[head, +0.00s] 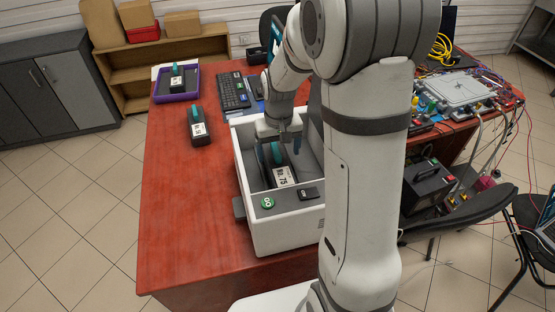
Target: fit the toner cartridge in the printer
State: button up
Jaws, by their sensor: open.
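The white printer (285,235) stands open-topped on the red-brown desk, with a green round button on its front ledge. A dark toner cartridge with a white label reading about "BL 75" (283,177) is inside the printer's open bay; its rear part is partly hidden by my gripper. I cannot tell whether it is fully seated. My gripper (279,143) is over the bay, pointing down, with its open fingers at the cartridge's teal handle. Another dark cartridge (200,132) with a teal handle lies on the desk left of the printer. A third (177,82) is in a purple tray (158,98).
A black keyboard (233,91) lies behind the printer. The desk (180,210) is clear at the left and front left. Electronics and cables (460,90) crowd the right side, with a black boxed device (428,186) nearby. A chair (460,215) stands at the right.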

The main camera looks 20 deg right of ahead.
notch_tip(320, 180, up, 7)
jog(key=s+r+t, duration=0.1)
jog(key=s+r, duration=0.1)
jog(key=s, duration=0.7)
jog(key=s+r+t, duration=0.2)
jog(key=s+r, duration=0.1)
jog(key=s, duration=0.7)
jog(key=shift+r, duration=0.3)
jog(key=shift+a, duration=0.15)
